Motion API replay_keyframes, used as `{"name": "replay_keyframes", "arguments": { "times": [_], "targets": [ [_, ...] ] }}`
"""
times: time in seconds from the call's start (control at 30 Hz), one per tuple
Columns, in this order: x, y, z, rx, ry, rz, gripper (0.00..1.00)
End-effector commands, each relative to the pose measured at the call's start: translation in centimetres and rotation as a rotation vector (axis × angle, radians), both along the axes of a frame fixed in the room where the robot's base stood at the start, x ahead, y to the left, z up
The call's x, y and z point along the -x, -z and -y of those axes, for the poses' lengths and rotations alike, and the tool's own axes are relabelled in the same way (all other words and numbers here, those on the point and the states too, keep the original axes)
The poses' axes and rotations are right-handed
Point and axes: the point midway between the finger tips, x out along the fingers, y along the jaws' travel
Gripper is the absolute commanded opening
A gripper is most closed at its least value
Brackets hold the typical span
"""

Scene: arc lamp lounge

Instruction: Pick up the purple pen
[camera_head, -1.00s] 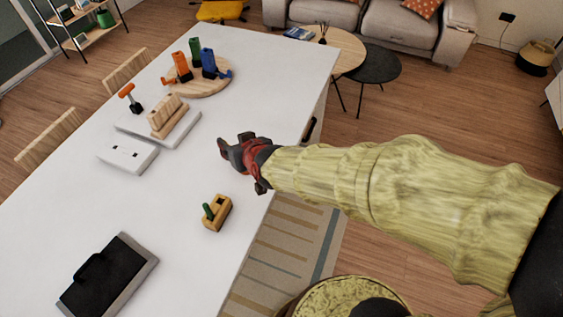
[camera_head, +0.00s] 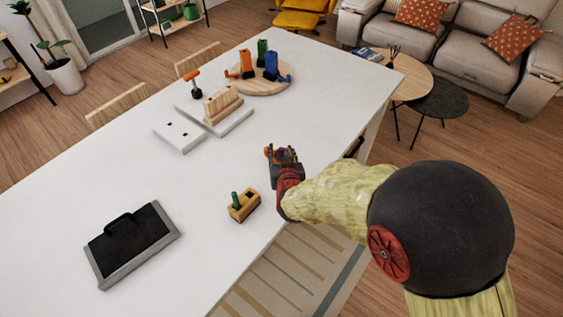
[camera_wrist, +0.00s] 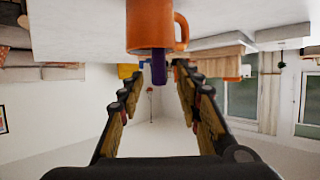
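The purple pen (camera_wrist: 158,68) stands in an orange mug (camera_wrist: 150,30), its upper part showing past the rim; the wrist view is upside down. In the head view, a purple bit (camera_head: 283,153) and an orange bit (camera_head: 268,151) show at my gripper (camera_head: 281,160), which hides most of the mug. In the wrist view my gripper (camera_wrist: 156,74) is open and empty, one finger on each side of the picture. The pen lines up between the fingertips; I cannot tell how far beyond them it is.
The white table holds a wooden block with a green peg (camera_head: 243,206), a black and grey case (camera_head: 131,243), a white board with wooden pieces (camera_head: 216,114), and a round wooden tray (camera_head: 262,89) with coloured holders. Bare tabletop lies left of my gripper.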

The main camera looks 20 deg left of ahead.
Motion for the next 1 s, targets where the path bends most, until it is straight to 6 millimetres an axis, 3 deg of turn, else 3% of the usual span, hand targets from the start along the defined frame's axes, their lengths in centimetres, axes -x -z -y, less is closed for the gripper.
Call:
{"name": "replay_keyframes", "arguments": {
  "times": [0.13,0.4,1.0],
  "targets": [
    [-1.4,0.7,-0.5,-0.001,0.001,0.000,0.34],
    [-1.6,0.7,-0.6,-0.001,0.000,0.000,0.34],
    [-1.5,0.7,-0.6,0.000,0.000,-0.001,0.01]
  ]
}}
